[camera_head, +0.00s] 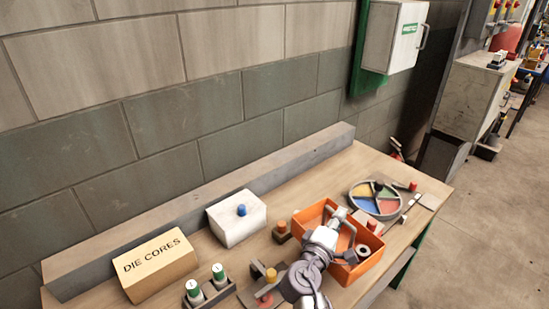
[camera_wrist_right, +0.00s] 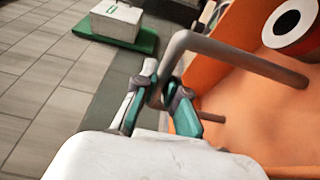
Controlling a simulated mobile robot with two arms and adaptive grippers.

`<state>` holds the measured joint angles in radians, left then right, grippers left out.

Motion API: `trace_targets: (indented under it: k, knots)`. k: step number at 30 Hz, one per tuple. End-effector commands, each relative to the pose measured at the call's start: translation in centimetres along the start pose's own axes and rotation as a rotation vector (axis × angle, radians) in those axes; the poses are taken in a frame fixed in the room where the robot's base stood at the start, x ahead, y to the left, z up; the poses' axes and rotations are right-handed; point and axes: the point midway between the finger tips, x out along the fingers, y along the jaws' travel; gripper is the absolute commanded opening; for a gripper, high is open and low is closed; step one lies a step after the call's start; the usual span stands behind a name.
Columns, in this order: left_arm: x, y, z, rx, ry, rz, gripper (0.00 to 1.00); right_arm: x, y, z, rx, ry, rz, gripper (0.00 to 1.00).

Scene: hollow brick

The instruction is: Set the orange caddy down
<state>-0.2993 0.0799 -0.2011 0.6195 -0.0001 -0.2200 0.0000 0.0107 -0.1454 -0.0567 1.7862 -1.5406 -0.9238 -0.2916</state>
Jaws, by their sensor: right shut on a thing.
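The orange caddy (camera_head: 372,264) is at the right part of the wooden table, with a grey bar handle across it. A white ring with a dark centre (camera_head: 363,250) and a red piece (camera_head: 371,225) show inside it. My right gripper (camera_head: 330,230) is shut on the caddy's handle. In the right wrist view, the fingers (camera_wrist_right: 158,98) close around the grey handle (camera_wrist_right: 235,58), beside the caddy's orange wall (camera_wrist_right: 240,115). I cannot tell whether the caddy's underside touches the table. My left gripper is not in view.
A round tray with coloured sections (camera_head: 366,205) sits right behind the caddy. A grey ledge (camera_head: 200,210) runs along the wall.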

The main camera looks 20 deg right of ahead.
Motion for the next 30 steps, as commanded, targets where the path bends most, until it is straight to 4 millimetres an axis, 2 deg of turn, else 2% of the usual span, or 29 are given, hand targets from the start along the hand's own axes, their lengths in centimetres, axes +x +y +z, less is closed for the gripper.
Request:
trace_targets:
  k: [5, 11, 17, 24, 30]
  knots:
    - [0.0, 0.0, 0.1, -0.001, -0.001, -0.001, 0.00, -0.2, 0.3, 0.3, 0.000, 0.018, 0.002, 0.00]
    - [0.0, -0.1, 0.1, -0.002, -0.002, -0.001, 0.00, -2.1, 0.4, 1.4, -0.003, 0.137, 0.004, 0.00]
    - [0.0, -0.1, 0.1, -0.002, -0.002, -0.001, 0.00, -6.2, 0.8, 2.2, -0.005, 0.349, 0.002, 0.00]
    - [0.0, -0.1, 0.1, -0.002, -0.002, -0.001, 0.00, -13.2, 1.5, 2.6, -0.005, 0.640, 0.000, 0.00]
    - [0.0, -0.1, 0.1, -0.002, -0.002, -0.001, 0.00, -17.6, 2.1, 2.9, -0.001, 0.796, -0.001, 0.00]
